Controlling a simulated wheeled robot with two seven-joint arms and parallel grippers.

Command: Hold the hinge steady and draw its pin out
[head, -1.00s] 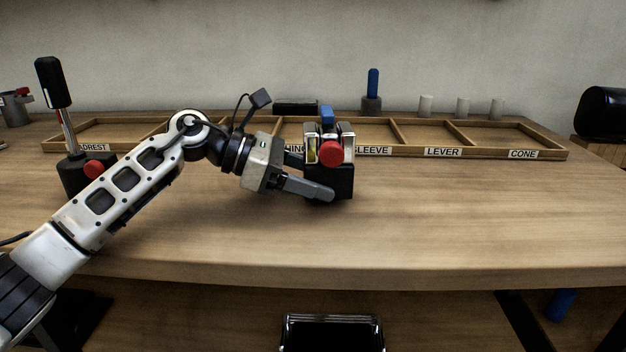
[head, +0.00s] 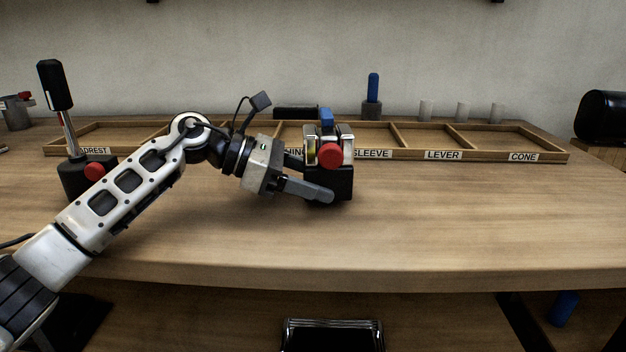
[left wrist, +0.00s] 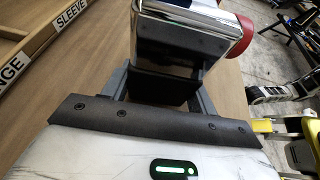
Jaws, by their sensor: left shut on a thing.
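The hinge (head: 342,135) is a chrome block on a black base (head: 330,186), with a red round knob (head: 331,155) on its front and a blue part (head: 326,118) on top. I cannot tell which part is the pin. The hinge stands on the table in front of the tray. My left gripper (head: 312,178) is shut on the black base from the left. In the left wrist view the base (left wrist: 165,82) sits between the two fingers, with the chrome block (left wrist: 180,28) above and the red knob (left wrist: 242,38) at its side. My right gripper is not in view.
A wooden tray (head: 400,156) with labelled compartments lies along the back. A black-handled tool in a dark stand (head: 72,178) is at the left. A blue-topped part (head: 372,95) and several pale cylinders (head: 426,110) stand behind the tray. The table's (head: 450,220) right and front are clear.

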